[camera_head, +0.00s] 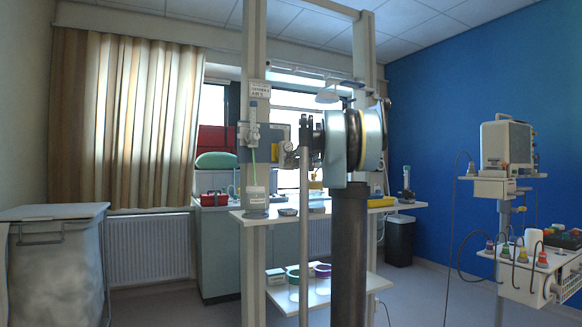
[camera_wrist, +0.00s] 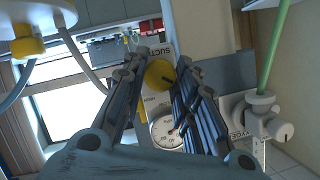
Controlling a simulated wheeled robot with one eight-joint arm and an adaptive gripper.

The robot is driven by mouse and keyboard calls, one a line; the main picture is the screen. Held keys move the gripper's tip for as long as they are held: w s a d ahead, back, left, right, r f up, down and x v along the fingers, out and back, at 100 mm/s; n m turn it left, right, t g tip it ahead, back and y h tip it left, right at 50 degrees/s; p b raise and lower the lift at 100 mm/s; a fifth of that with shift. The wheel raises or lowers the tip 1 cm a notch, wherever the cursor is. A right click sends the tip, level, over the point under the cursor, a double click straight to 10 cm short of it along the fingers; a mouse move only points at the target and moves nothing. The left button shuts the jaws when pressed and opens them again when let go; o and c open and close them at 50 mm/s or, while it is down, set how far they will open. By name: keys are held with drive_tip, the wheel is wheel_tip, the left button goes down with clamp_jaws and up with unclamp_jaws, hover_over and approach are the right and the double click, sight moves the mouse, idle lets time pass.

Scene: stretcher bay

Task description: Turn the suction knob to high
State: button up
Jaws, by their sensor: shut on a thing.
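In the wrist view the yellow suction knob (camera_wrist: 158,75) sits between the two dark fingers of my gripper (camera_wrist: 160,64), which is shut on it near the fingertips. A dark mark shows on the knob's right side; I cannot read which setting it points to. A white round dial gauge (camera_wrist: 166,131) is beside the knob on the suction unit, partly covered by the right finger. Part of a "SUCT" label shows above the knob. In the head view my gripper (camera_head: 305,131) is at the unit's gauge (camera_head: 287,147), and the knob is hidden there.
An oxygen flowmeter (camera_wrist: 262,118) with a green tube (camera_wrist: 277,50) stands close right of my gripper in the wrist view. A yellow-capped fitting (camera_wrist: 27,47) with hoses is at upper left.

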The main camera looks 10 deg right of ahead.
drive_tip(key=m+y, duration=0.1)
drive_tip(key=m, duration=0.2)
drive_tip(key=m+t+y, duration=0.1)
drive_tip(key=m+y, duration=0.1)
drive_tip(key=m, duration=0.2)
drive_tip(key=f+m+y, duration=0.1)
drive_tip(key=m+y, duration=0.1)
drive_tip(key=m, duration=0.1)
drive_tip(key=shift+w+d+m+t, duration=0.1)
drive_tip(key=shift+d+m+t, duration=0.2)
drive_tip(key=shift+m, duration=0.1)
drive_tip(key=m+t, duration=0.1)
drive_tip(key=m, duration=0.1)
drive_tip(key=m+y, duration=0.1)
drive_tip(key=m, duration=0.1)
drive_tip(key=shift+f+t, duration=0.1)
drive_tip(key=shift+t, duration=0.3)
drive_tip(key=m+t, duration=0.1)
drive_tip(key=m, duration=0.4)
drive_tip(key=shift+a+f+t, duration=0.1)
drive_tip(key=shift+a+t, duration=0.05)
drive_tip(key=shift+t, duration=0.25)
drive_tip(key=shift+m, duration=0.3)
drive_tip(key=o, duration=1)
drive_tip(key=shift+o, duration=0.2)
